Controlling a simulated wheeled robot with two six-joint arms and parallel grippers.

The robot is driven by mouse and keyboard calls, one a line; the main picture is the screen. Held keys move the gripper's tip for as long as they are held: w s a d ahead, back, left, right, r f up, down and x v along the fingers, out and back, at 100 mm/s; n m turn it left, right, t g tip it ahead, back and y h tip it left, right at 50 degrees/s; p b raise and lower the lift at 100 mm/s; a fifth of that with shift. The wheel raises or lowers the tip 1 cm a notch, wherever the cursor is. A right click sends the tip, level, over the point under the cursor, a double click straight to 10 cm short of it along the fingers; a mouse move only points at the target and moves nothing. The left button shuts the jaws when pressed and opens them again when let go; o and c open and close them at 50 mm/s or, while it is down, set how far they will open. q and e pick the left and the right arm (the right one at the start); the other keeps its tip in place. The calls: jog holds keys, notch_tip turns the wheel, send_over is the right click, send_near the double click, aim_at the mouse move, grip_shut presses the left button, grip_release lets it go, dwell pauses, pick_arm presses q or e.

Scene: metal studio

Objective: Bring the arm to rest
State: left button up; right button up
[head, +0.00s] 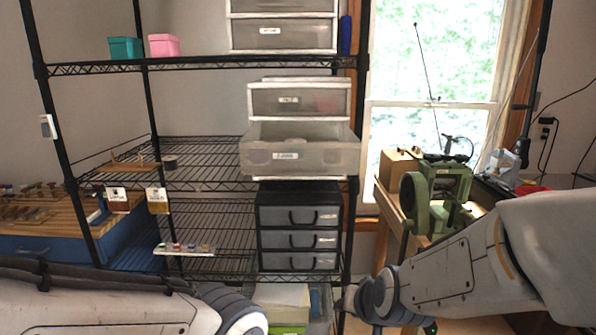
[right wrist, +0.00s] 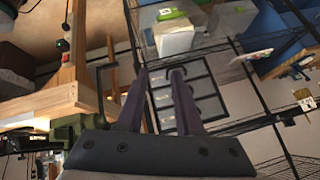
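My right arm (head: 450,270) reaches in from the right in the head view, low in front of the shelf and the bench. Its gripper shows in the right wrist view (right wrist: 160,75). The two dark fingers stand apart with nothing between them, so it is open and empty. Beyond them is a grey drawer unit, apart from the fingers. My left arm (head: 90,305) lies across the bottom left of the head view. Its gripper is not in the picture.
A black wire shelf (head: 205,180) holds clear drawers (head: 300,155), one pulled out, and a dark three-drawer unit (head: 298,230). A wooden bench with a green machine (head: 440,190) stands right, close to my right arm. A blue workbench (head: 50,248) stands left.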

jog(key=s+d+f+n+g+h, duration=0.25)
jog(key=s+d+f+g, duration=0.3)
jog(key=s+d, duration=0.35)
jog(key=s+a+r+n+g+y, duration=0.1)
jog(key=s+a+r+n, duration=0.1)
jog(key=s+a+n, duration=0.2)
jog(key=s+a+r+n+g, duration=0.1)
jog(key=s+a+r+n, duration=0.2)
jog(key=s+a, duration=0.6)
jog(key=shift+a+n+y, duration=0.35)
jog(key=shift+a, duration=0.25)
dwell(0.7)
